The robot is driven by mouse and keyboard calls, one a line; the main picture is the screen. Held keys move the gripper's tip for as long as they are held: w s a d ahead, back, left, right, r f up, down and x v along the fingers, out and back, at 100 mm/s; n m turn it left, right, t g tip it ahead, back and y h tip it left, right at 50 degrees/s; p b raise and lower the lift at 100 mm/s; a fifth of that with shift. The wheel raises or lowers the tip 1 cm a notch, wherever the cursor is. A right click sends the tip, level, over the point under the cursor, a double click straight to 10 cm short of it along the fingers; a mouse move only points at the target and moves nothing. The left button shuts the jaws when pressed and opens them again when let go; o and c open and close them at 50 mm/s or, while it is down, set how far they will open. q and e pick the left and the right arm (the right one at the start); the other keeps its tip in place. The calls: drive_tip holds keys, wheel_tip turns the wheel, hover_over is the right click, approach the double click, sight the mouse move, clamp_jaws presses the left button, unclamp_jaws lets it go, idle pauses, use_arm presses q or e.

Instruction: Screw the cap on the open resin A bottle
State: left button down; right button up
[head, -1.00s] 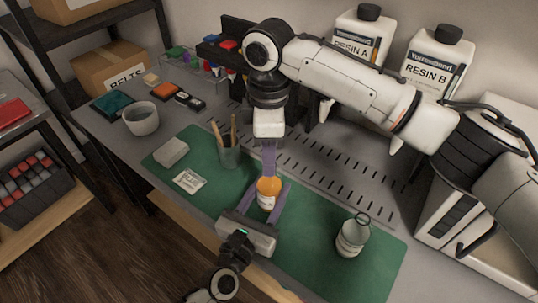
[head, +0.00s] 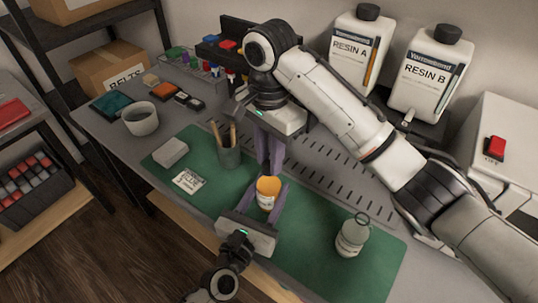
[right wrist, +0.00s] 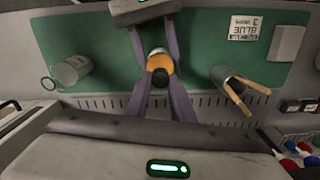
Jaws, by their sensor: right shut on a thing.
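A small white bottle with an orange top (head: 268,186) stands upright over the green mat, and it also shows in the right wrist view (right wrist: 160,62). My left gripper (head: 264,208) reaches in from the bottom, one purple finger on each side of the bottle. My right gripper (head: 269,172) comes from above, fingertips close together at the bottle's top. In the right wrist view, a small dark round piece (right wrist: 160,77), apparently the cap, sits between my right fingertips (right wrist: 160,82). I cannot tell whether it touches the bottle's neck.
A grey bottle with a ring (head: 352,238) stands on the mat (head: 310,255) to the right. A cup with sticks (head: 229,157), a white block (head: 171,152) and a label card (head: 189,181) are left. Large resin A (head: 357,50) and resin B (head: 430,75) jugs stand behind.

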drive_tip(key=m, duration=0.6)
drive_tip(key=shift+m, duration=0.4)
drive_tip(key=m, duration=0.5)
drive_tip(key=o, duration=1)
drive_tip(key=shift+r, duration=2.2)
